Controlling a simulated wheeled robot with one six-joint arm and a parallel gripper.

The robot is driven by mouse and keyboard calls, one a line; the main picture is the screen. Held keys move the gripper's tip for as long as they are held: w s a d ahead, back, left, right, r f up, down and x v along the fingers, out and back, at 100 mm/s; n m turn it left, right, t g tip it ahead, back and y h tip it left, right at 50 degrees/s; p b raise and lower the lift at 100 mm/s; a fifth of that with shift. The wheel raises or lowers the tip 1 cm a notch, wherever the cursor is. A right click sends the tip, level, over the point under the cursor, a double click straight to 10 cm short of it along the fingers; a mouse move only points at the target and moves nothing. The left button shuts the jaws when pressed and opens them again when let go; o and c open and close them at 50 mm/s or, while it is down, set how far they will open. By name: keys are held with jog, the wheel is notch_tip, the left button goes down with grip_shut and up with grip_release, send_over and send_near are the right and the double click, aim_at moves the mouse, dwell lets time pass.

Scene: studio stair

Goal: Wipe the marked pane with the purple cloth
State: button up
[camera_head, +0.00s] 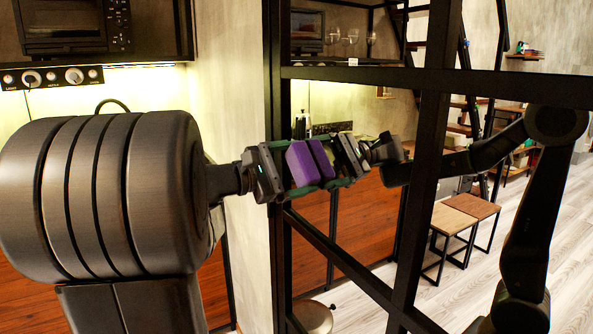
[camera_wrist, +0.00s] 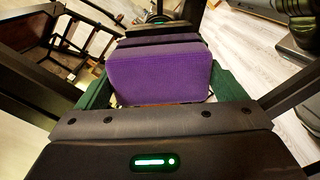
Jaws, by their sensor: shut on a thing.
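The purple cloth (camera_head: 301,165), a thick pad, is held between the green fingers of my gripper (camera_head: 300,172). The wrist view shows the cloth (camera_wrist: 160,75) filling the space between the fingers (camera_wrist: 162,88). My gripper faces a glass pane (camera_head: 347,115) in a black metal frame. The pane mirrors the cloth, gripper and arm at right. The cloth and its reflection almost meet, so the cloth is at or very close to the glass; contact cannot be told. No clear mark shows on the glass.
Black frame bars (camera_head: 426,150) border the pane, with a crossbar (camera_head: 420,80) above and a diagonal bar (camera_head: 340,258) below. A pale wall (camera_head: 232,110) stands left of it. Wooden stools (camera_head: 452,220) and stairs show through or in the glass.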

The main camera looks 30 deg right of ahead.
aim_at(362, 190)
jog(key=shift+s+d+b, duration=0.1)
jog(key=shift+s+b, duration=0.3)
jog(key=shift+s, duration=0.3)
jog(key=shift+s+d+r+b, duration=0.15)
jog(key=shift+s+b, duration=0.65)
jog(key=shift+s, duration=1.75)
jog(key=shift+s+d+f+b, duration=0.2)
jog(key=shift+s+b, duration=0.6)
jog(key=shift+s, duration=1.8)
jog(key=shift+s+d+r+b, duration=0.25)
jog(key=shift+s+b, duration=0.55)
jog(key=shift+s, duration=1.75)
jog(key=shift+a, duration=0.1)
jog(key=shift+s+a+p, duration=0.2)
jog(key=shift+a+p, duration=0.3)
jog(key=shift+a, duration=2.35)
jog(key=shift+a, duration=0.1)
jog(key=shift+s+a, duration=0.2)
jog(key=shift+a, duration=1.25)
